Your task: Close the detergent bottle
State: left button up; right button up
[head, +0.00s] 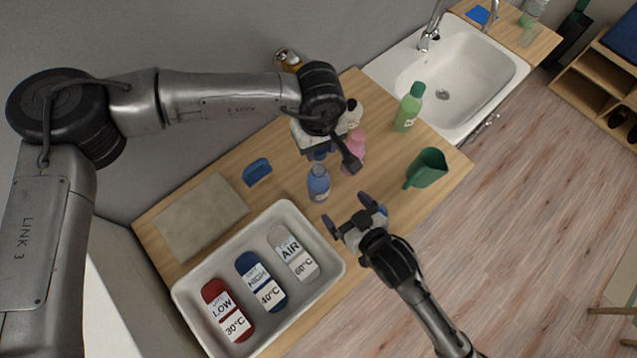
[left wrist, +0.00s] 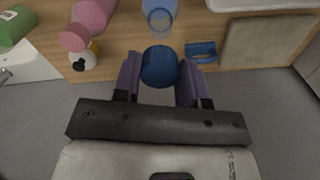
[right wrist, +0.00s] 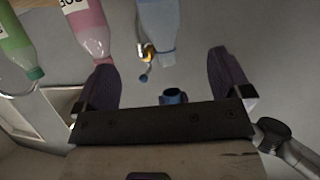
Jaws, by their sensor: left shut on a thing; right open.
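The open blue detergent bottle (head: 318,184) stands upright on the wooden counter, and its open neck shows in the left wrist view (left wrist: 160,14). My left gripper (head: 320,153) is above and slightly behind the bottle. It is shut on a round dark blue cap (left wrist: 159,67), apart from the bottle's mouth. My right gripper (head: 357,219) is open and empty, to the lower right of the bottle. In the right wrist view the bottle (right wrist: 158,28) appears neck down, beyond the open fingers. A blue ring-like piece (right wrist: 173,97), perhaps the cap, is partly hidden there.
A pink bottle (head: 355,143) stands close right of the blue bottle. A green bottle (head: 409,107) and green jug (head: 427,168) stand further right, near the sink (head: 468,60).

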aim_at(325, 187)
jog(key=x, duration=1.2)
jog(key=shift+d, duration=0.1)
jog(key=shift+c, duration=0.4)
jog(key=c, duration=1.3)
pick_arm(q)
jog(key=shift+f, duration=2.5)
pick_arm(e)
jog(key=shift+o, duration=0.2)
pick_arm(q)
jog(key=shift+f, duration=0.15)
jog(key=shift+f, duration=0.75)
jog(key=shift+f, duration=0.55)
